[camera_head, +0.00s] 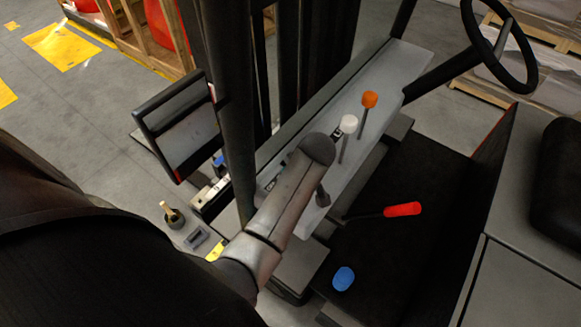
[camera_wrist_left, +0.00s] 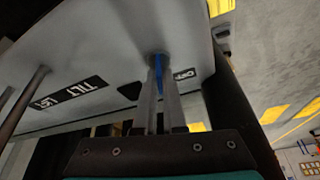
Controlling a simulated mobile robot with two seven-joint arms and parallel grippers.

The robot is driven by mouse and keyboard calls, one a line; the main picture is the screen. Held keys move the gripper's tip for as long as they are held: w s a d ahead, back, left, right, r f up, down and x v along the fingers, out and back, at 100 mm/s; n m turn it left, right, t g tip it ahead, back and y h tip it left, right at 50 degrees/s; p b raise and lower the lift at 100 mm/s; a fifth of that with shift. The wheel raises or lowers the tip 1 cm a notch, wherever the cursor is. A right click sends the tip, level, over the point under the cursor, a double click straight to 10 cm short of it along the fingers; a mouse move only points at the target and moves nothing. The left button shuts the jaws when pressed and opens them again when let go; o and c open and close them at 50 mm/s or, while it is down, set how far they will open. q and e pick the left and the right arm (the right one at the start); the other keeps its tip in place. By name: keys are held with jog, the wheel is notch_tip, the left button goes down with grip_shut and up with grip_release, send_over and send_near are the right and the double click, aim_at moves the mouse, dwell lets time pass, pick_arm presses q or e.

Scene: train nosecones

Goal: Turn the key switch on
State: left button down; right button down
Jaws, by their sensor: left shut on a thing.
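In the left wrist view a thin blue key (camera_wrist_left: 159,78) stands at the key switch on the grey panel (camera_wrist_left: 110,40). An "OFF" label (camera_wrist_left: 184,74) is just right of it. My left gripper (camera_wrist_left: 160,64) has its two fingers closed around the key, with the fingertips at the panel. The fingers hide most of the switch, so I cannot tell its exact turn. In the head view my left arm reaches over the forklift's console (camera_head: 378,100). Its wrist covers the gripper and the key there. My right gripper is not in view.
White-knobbed (camera_head: 348,124) and orange-knobbed (camera_head: 369,99) levers stand on the console beyond my wrist. A red-handled lever (camera_head: 402,209) and a blue knob (camera_head: 343,278) are to the right and below. A steering wheel (camera_head: 500,45) and dark mast posts (camera_head: 232,100) are nearby.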

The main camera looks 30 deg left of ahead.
pick_arm(q)
jog(key=m+t, duration=0.1)
jog(key=m, duration=0.1)
jog(key=m+h, duration=0.1)
jog(key=m, duration=0.2)
jog(key=shift+a+r+m+t, duration=0.1)
jog(key=shift+a+m+t, duration=0.05)
jog(key=shift+m+t, duration=0.2)
jog(key=m+h, duration=0.1)
jog(key=m, duration=0.1)
jog(key=m+t+h, duration=0.1)
jog(key=m, duration=0.2)
jog(key=shift+m, duration=0.25)
jog(key=c, duration=1)
grip_release()
jog(key=v, duration=1.5)
jog(key=shift+s, duration=0.1)
